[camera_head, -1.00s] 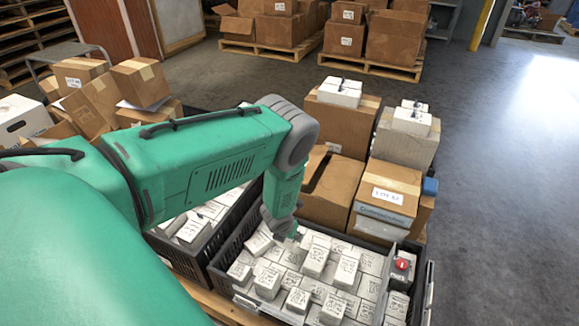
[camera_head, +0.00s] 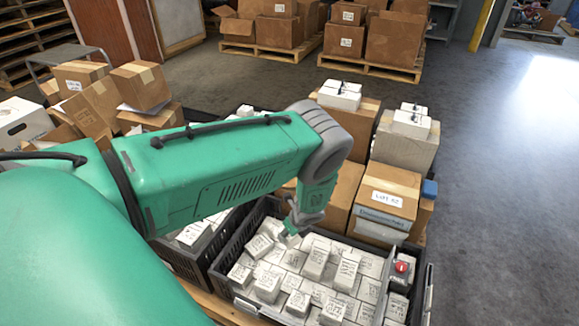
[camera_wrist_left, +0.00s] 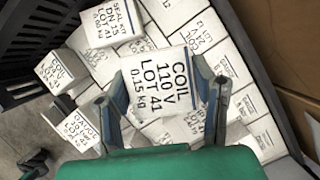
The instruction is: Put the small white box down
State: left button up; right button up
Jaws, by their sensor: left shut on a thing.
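My left gripper (camera_head: 296,222) is over the back of a black crate (camera_head: 222,272) full of small white boxes. In the left wrist view my left gripper (camera_wrist_left: 155,88) is shut on a small white box (camera_wrist_left: 150,66), its fingers on two opposite sides. Its printed top reads COIL, 110 V, LOT 41, 0.15 kg. Other white boxes lie close under and around it, such as the seal kit box (camera_wrist_left: 112,28) and the gauge box (camera_wrist_left: 80,130). I cannot tell whether the held box touches those below. My right gripper is not in view.
A red button (camera_head: 402,266) sits at the crate's right end. Cardboard boxes (camera_head: 384,198) stand close behind the crate. Another crate with white boxes is partly hidden behind my left arm. Open floor (camera_head: 510,200) lies to the right.

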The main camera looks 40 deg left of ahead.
pick_arm(q)
jog(key=n, duration=0.2)
jog(key=n+g, duration=0.1)
jog(key=n, duration=0.1)
jog(key=shift+a+r+g, duration=0.15)
jog(key=shift+r+g, duration=0.15)
jog(key=shift+r, duration=0.1)
jog(key=shift+f+n, duration=0.15)
jog(key=shift+n, duration=0.25)
notch_tip(320, 180, down, 10)
jog(key=b, duration=0.5)
jog(key=shift+r, duration=0.2)
jog(key=shift+c, duration=0.7)
jog(key=o, duration=1.4)
jog(key=shift+c, duration=0.2)
